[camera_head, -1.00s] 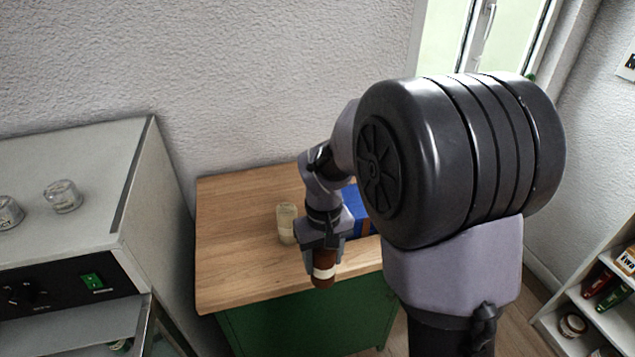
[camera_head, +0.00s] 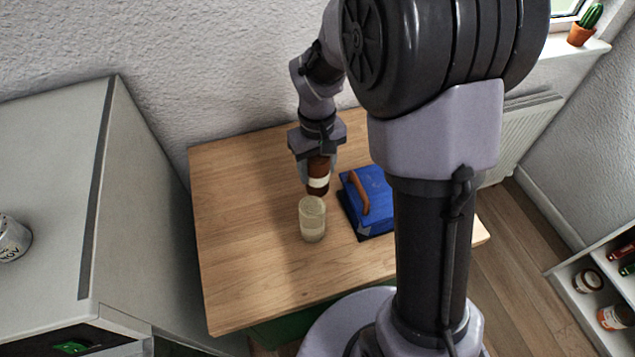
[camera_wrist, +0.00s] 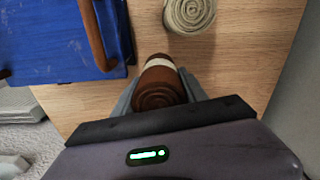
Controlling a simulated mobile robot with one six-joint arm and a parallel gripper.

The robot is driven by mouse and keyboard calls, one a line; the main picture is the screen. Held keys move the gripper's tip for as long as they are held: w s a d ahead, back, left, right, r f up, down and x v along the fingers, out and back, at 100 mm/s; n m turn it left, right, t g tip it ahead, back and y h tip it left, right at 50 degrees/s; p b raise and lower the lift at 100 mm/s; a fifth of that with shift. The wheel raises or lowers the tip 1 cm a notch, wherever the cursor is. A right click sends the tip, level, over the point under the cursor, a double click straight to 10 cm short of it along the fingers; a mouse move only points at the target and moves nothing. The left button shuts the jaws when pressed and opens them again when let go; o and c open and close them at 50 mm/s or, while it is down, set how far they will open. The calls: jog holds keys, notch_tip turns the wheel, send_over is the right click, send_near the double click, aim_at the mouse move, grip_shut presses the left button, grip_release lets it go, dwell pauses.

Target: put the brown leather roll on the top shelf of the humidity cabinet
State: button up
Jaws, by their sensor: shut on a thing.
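My gripper (camera_head: 317,172) is shut on the brown leather roll (camera_head: 318,184), which has a pale band around it. The roll hangs over the wooden table top, just behind a cream roll in the head view. In the wrist view the brown roll (camera_wrist: 159,86) sits between the fingers, its coiled end towards the camera. The humidity cabinet appears to be the grey box (camera_head: 55,190) at the left, with a green switch (camera_head: 72,347) at its front.
A cream roll (camera_head: 312,219) stands on the wooden table (camera_head: 240,220); it also shows in the wrist view (camera_wrist: 189,12). A blue case (camera_head: 372,203) with a brown handle lies to its right. A jar (camera_head: 12,238) stands on the cabinet. A white shelf unit (camera_head: 600,270) is at the right.

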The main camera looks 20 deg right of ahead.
aim_at(317, 183)
notch_tip(317, 183, down, 5)
jog(key=shift+f+b, duration=0.1)
jog(key=shift+b, duration=0.75)
jog(key=shift+f, duration=0.1)
jog(key=o, duration=1.2)
jog(key=shift+c, duration=0.2)
